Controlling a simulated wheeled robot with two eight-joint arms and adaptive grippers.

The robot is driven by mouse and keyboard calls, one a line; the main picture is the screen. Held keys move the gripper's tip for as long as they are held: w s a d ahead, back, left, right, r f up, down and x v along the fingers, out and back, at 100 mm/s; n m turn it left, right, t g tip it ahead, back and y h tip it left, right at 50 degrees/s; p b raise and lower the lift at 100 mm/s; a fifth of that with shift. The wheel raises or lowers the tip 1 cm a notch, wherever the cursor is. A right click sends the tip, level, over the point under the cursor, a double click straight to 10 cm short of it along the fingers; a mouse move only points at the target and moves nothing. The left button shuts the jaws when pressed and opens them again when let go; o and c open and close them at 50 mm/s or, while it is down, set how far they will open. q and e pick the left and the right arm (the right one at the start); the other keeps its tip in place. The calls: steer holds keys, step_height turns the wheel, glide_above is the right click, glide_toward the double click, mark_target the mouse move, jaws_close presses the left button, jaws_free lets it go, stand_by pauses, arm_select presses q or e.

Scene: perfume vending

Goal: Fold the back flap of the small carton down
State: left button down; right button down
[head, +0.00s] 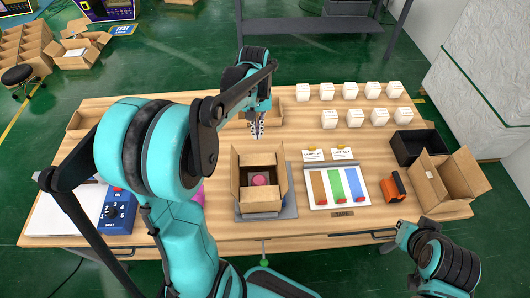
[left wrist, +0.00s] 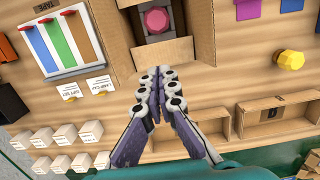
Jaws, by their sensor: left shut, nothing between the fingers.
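The small open carton (head: 260,207) stands on a grey pad at the front middle of the table, with a round pink item on a dark insert inside. Its flaps stand open around the mouth. The back flap (head: 257,158) is raised at the far side; it also shows in the left wrist view (left wrist: 165,54), close to my fingertips. My left gripper (head: 257,130) is shut and empty, pointing down just behind the carton. I cannot tell whether its tips (left wrist: 157,73) touch the flap. Part of my right arm shows at the lower right; its fingers are not clearly visible.
A tray with brown, green and blue strips (head: 335,187) lies right of the carton, with an orange tool (head: 393,186) beside it. A larger open carton (head: 447,180) and a black box stand farther right. Several white boxes (head: 350,90) stand behind.

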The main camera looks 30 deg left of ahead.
mark_target(258, 163)
arm_select(q)
steer(key=f+b, duration=0.1)
steer(key=f, duration=0.3)
steer(key=f+b, duration=0.1)
steer(key=f, duration=0.4)
steer(key=s+f+b, duration=0.1)
steer(key=f, duration=0.3)
steer(key=shift+s+d+f+b, duration=0.1)
steer(key=shift+d+f+b, duration=0.25)
steer(key=shift+d+f, duration=0.05)
steer(key=shift+s+f+t+y+b, duration=0.15)
steer(key=shift+f+t+y+b, duration=0.15)
steer(key=shift+f+b, duration=0.25)
steer(key=shift+s+d+f, duration=0.1)
steer(key=shift+f, duration=0.1)
steer(key=shift+s+d+t, duration=0.1)
steer(key=shift+t, duration=0.2)
steer(key=shift+r, duration=0.2)
